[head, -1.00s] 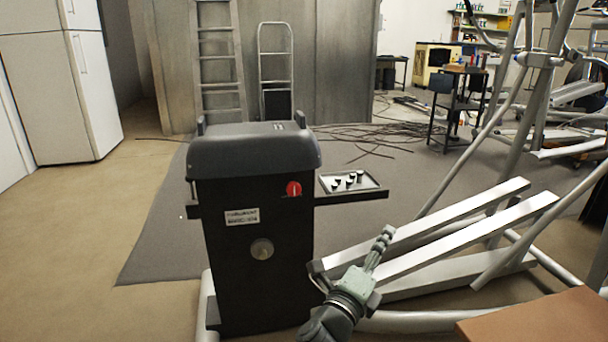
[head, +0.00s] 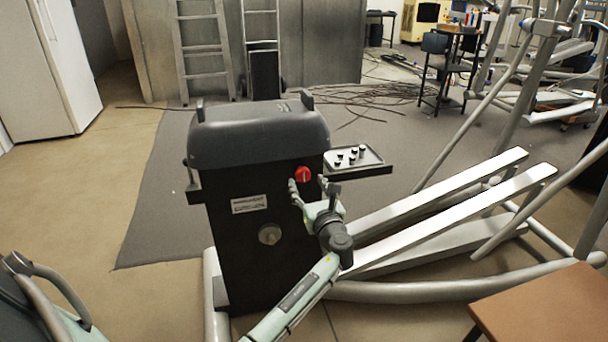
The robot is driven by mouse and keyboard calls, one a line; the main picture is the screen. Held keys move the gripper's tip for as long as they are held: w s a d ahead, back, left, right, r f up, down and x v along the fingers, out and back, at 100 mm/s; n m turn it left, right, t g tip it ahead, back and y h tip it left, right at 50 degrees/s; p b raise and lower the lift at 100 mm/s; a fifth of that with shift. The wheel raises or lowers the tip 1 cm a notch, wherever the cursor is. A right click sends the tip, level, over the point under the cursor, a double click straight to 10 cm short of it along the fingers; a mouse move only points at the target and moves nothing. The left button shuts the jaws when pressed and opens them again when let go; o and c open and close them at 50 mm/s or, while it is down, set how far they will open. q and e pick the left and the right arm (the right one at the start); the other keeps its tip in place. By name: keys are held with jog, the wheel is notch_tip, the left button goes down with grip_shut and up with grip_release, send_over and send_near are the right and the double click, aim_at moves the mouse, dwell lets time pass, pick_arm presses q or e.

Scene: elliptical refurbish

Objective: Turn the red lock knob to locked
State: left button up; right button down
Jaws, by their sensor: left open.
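The red lock knob (head: 303,174) is on the upper right of the black console's front face (head: 236,232), under its grey rounded top. It is small and round; which way its pointer sits is too small to tell. My left gripper (head: 311,188) is open just in front of and below the knob in the picture. One finger is to the knob's lower left and the other to its right. The knob looks uncovered between them, and I cannot tell whether either finger touches it. My right gripper is not in view.
A small tray with several dark knobs (head: 353,158) juts out right of the console.

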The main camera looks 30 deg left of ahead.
aim_at(304, 178)
pick_arm(q)
jog(key=x, duration=0.4)
jog(key=shift+w+a, duration=0.3)
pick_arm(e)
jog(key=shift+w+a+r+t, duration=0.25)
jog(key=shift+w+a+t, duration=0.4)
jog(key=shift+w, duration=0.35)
